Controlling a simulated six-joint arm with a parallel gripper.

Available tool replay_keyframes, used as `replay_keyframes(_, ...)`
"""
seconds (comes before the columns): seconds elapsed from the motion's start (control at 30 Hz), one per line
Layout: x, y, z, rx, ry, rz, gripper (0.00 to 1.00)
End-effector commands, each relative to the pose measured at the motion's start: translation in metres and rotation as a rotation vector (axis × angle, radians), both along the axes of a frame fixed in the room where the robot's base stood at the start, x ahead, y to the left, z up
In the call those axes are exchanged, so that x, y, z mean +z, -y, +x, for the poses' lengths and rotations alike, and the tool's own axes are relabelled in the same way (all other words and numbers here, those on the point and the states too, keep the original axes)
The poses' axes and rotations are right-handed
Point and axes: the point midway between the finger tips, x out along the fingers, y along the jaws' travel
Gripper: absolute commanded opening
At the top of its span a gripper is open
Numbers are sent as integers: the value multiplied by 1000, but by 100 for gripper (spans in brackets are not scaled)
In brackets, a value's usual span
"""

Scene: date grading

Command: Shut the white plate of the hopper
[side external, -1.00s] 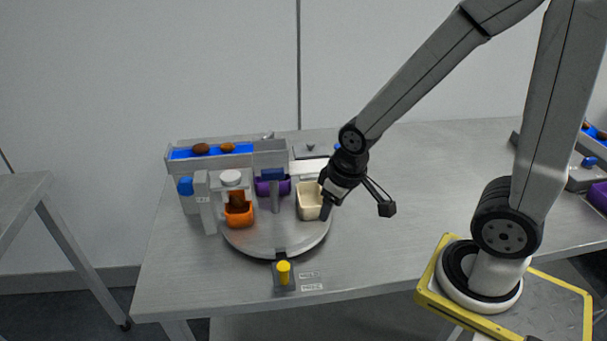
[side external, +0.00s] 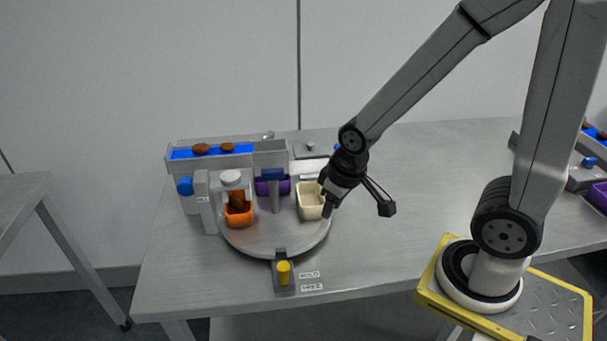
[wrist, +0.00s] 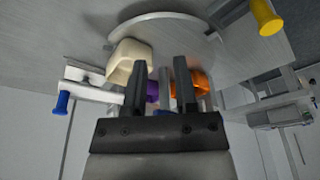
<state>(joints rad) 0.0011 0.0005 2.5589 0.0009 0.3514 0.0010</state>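The hopper (side external: 269,155) is a grey box at the right end of the blue-floored chute. A white plate (side external: 308,167) sticks out from its right side, partly hidden behind my arm. In the wrist view the white plate (wrist: 95,78) is a bar at the left, with a blue knob (wrist: 61,103) at its outer end. A bit of the blue knob (side external: 337,147) shows behind my wrist. My gripper (side external: 326,207) hangs beside the cream cup, in front of the plate. Its two fingers (wrist: 161,72) stand apart with nothing seen held between them.
A round turntable (side external: 262,238) carries a cream cup (side external: 309,204), an orange cup (side external: 238,217) and a purple cup (side external: 263,187). A yellow knob (side external: 284,270) stands at the front. Dates lie on the chute (side external: 176,154).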

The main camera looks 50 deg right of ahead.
Motion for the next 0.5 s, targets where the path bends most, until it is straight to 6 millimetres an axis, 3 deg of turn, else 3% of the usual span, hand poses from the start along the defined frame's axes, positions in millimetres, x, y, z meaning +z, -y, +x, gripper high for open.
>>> replay_keyframes(0.03,0,1,1,-10,-2,2,17)
replay_keyframes(0.1,1,4,3,-35,-9,8,0)
replay_keyframes(0.27,2,20,13,-171,-50,41,0)
replay_keyframes(0.5,7,67,36,-554,-162,158,0)
